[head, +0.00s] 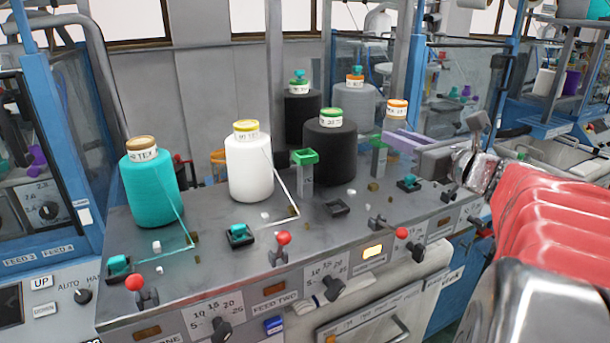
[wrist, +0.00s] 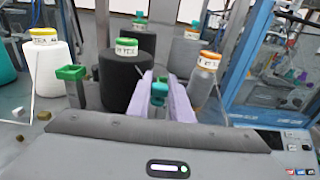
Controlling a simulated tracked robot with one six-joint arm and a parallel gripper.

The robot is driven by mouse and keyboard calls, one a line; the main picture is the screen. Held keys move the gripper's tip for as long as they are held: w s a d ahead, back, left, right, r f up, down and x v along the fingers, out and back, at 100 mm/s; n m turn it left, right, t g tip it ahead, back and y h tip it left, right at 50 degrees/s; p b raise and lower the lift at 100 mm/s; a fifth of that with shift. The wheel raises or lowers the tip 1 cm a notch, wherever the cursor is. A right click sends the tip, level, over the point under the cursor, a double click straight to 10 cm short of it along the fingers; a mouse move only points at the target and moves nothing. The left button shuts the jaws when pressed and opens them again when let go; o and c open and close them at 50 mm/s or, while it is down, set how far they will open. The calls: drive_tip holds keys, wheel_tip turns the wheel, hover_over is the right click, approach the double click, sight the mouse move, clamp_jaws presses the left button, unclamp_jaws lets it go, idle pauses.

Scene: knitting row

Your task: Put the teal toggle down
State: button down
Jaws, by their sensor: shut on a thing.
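My gripper's lavender fingers (head: 405,141) reach left over the right part of the grey machine top (head: 215,215). In the wrist view my gripper (wrist: 170,97) is shut on a small teal toggle (wrist: 158,93), which shows between the fingers. The head view does not clearly show the held toggle. Similar teal pieces sit on dark bases at the left (head: 118,264), middle (head: 239,231) and right (head: 408,182) of the machine top. A dark square base (head: 338,207) between the last two looks empty.
A teal yarn cone (head: 150,190), a white cone (head: 249,168) and a black cone (head: 330,152) stand on the top. Green-topped posts (head: 305,160) (head: 378,158) flank the black cone. Red-knobbed levers (head: 283,240) line the front edge.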

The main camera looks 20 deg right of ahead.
hover_over(392, 192)
drive_tip(key=shift+s+f, duration=0.1)
drive_tip(key=shift+f, duration=3.05)
drive_tip(key=shift+f, duration=1.85)
drive_tip(key=shift+f, duration=0.1)
drive_tip(key=c, duration=1.9)
unclamp_jaws()
drive_tip(key=shift+o, duration=0.2)
drive_tip(key=shift+s+d+r, duration=0.1)
drive_tip(key=shift+s+r, duration=0.05)
drive_tip(key=shift+s, duration=1.85)
drive_tip(key=shift+s+d+r, duration=0.1)
drive_tip(key=shift+s, duration=1.9)
drive_tip(key=shift+s+r, duration=0.15)
drive_tip(key=shift+s, duration=1.85)
